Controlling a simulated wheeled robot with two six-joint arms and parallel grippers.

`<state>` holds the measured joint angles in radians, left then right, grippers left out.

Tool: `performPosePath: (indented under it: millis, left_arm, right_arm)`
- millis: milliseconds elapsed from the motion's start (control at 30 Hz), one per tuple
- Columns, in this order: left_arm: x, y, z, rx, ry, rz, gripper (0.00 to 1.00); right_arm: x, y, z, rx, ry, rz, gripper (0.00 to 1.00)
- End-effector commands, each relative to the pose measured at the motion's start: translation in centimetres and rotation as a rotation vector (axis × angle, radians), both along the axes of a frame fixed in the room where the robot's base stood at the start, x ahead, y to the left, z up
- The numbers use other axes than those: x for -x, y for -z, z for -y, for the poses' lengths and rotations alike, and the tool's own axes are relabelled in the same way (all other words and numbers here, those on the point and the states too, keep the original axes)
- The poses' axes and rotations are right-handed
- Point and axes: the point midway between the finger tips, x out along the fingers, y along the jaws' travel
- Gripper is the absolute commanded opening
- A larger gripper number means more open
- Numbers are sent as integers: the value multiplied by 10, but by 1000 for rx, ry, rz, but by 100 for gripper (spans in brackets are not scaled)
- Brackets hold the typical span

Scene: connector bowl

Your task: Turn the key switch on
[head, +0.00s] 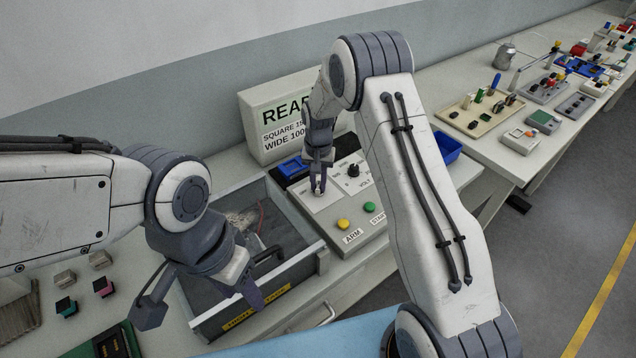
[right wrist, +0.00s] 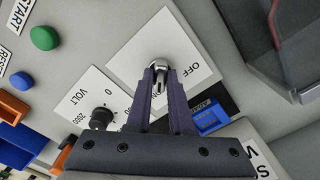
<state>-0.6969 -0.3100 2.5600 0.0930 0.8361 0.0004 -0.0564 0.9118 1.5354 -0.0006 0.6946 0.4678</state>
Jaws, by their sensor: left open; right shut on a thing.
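The key switch (right wrist: 159,66) is a small metal part on a white label plate (right wrist: 185,45) of the grey control panel (head: 372,243). OFF is readable beside it in the right wrist view; other lettering on the plate is partly hidden by my fingers. My right gripper (head: 318,188) is lowered onto the switch, and its fingertips are closed on the key; the right wrist view (right wrist: 160,82) shows them on either side of it. My left gripper (head: 202,300) is open and empty over the front left of the open drawer.
The panel also has a black VOLT knob (head: 352,170), a yellow ARM button (head: 343,224) and a green START button (head: 369,207). The grey drawer (head: 305,238) has a yellow label. A sign box (head: 250,112) stands behind. A blue bin (head: 447,149) lies to the right.

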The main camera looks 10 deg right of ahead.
Motion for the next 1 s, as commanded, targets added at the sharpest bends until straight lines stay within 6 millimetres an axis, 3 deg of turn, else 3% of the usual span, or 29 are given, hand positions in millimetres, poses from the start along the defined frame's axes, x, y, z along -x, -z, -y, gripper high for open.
performPosePath:
  millis: [233,267,300,333,733,1000]
  left_arm:
    - [0,0,0,0,0,0,50]
    - [0,0,0,0,0,0,50]
    - [0,0,0,0,0,0,50]
    - [0,0,0,0,0,0,50]
    - [0,2,0,0,0,0,50]
    - [0,16,0,0,1,0,50]
  right_arm:
    - [0,-1,0,-1,3,0,0]
    - [0,-1,0,-1,3,0,28]
    - [0,-1,0,-1,3,0,43]
    - [0,-1,0,-1,3,0,50]
    - [-1,-6,0,-1,1,3,50]
    - [-1,-54,0,0,1,7,50]
